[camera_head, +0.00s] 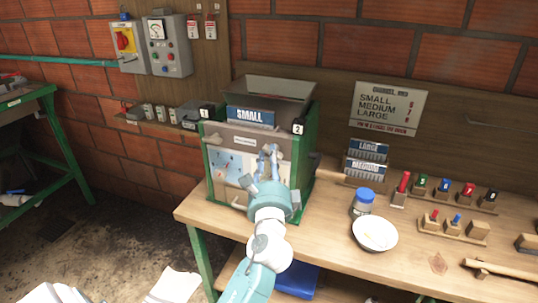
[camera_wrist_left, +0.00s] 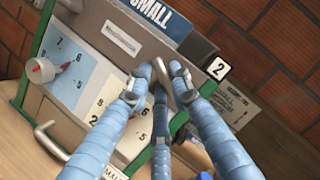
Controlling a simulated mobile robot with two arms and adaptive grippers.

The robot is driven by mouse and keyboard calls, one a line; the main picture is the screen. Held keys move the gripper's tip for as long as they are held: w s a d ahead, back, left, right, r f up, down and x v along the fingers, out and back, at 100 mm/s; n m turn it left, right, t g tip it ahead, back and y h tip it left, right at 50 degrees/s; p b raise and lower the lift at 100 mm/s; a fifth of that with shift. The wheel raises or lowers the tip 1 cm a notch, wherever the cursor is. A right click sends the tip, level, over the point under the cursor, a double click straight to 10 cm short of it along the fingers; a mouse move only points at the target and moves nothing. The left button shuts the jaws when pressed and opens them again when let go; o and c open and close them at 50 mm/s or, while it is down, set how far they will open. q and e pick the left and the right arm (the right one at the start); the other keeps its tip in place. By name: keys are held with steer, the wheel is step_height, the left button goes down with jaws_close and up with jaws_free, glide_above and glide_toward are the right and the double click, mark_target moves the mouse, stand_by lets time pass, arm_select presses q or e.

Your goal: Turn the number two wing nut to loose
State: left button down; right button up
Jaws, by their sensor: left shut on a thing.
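The machine (camera_head: 225,135) stands on the bench with a blue SMALL sign (camera_head: 249,117) on its front. A label 2 (camera_head: 298,128) marks its right corner, which also shows in the left wrist view (camera_wrist_left: 219,69). My left gripper (camera_head: 268,152) is at the upper right of the front panel, below and left of that label. In the left wrist view its blue fingers (camera_wrist_left: 158,78) are closed around a grey wing nut (camera_wrist_left: 179,88), mostly hidden between them. Whether the nut is tight or loose cannot be told. My right gripper is not in view.
A label 1 (camera_head: 205,112) and a pale wing nut (camera_head: 214,138) are at the machine's left. A bent handle (camera_wrist_left: 48,138) sticks out low on the front. A blue-lidded jar (camera_head: 363,200) and white bowl (camera_head: 375,235) stand on the bench at right.

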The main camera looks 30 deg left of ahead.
arm_select(q)
steer(key=n+p, duration=0.1)
steer(key=n, duration=0.1)
steer(key=n+g+p, duration=0.1)
steer(key=n, duration=0.1)
steer(key=shift+r+n+g+p, duration=0.15)
steer(key=shift+n+g+p, duration=0.15)
steer(key=shift+p, duration=0.05)
steer(key=shift+d, duration=0.1)
stand_by(0.3)
steer(key=c, duration=1.5)
jaws_free()
steer(key=shift+c, duration=0.2)
